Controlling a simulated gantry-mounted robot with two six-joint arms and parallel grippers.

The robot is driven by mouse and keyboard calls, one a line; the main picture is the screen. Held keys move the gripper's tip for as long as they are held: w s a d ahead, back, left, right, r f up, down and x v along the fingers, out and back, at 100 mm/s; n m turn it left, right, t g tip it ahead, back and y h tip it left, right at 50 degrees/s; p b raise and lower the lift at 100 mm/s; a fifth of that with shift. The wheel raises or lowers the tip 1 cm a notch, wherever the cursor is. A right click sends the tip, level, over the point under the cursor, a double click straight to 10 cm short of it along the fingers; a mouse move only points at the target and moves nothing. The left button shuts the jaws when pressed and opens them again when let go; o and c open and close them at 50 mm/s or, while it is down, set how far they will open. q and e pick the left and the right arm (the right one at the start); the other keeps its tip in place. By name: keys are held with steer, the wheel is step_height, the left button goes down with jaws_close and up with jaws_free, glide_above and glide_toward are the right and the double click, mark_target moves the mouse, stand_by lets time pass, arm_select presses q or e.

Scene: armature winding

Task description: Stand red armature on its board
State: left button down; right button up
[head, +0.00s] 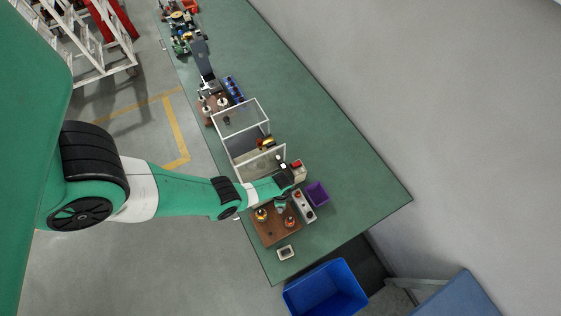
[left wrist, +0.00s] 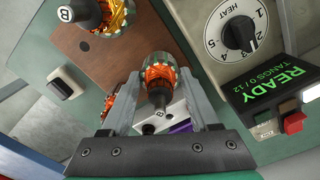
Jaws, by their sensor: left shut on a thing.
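My left gripper (head: 281,205) reaches over the brown board (head: 272,238) in the head view. In the left wrist view its fingers (left wrist: 159,100) are shut on an armature (left wrist: 160,76) with orange-red windings and a dark shaft end marked B, pointing at the camera. I cannot tell whether it touches the board. A second armature (left wrist: 110,16), also marked B, stands on the board; it shows in the head view (head: 262,214). A third armature (head: 290,222) is on the board's right side, mostly behind a finger in the wrist view. My right gripper is not in view.
A control box with a HEAT dial (left wrist: 238,33) and a READY display (left wrist: 265,82) stands close to the gripper. A purple bin (head: 318,193) and a grey-white box (head: 304,207) lie right of the board. A small switch (head: 285,252) is near the table edge. A clear-walled frame (head: 240,117) stands behind.

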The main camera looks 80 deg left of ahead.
arm_select(q)
steer(key=shift+c, duration=0.3)
jaws_free()
steer(key=shift+r, duration=0.1)
steer(key=shift+r+p, duration=2.15)
steer(key=shift+p, duration=0.1)
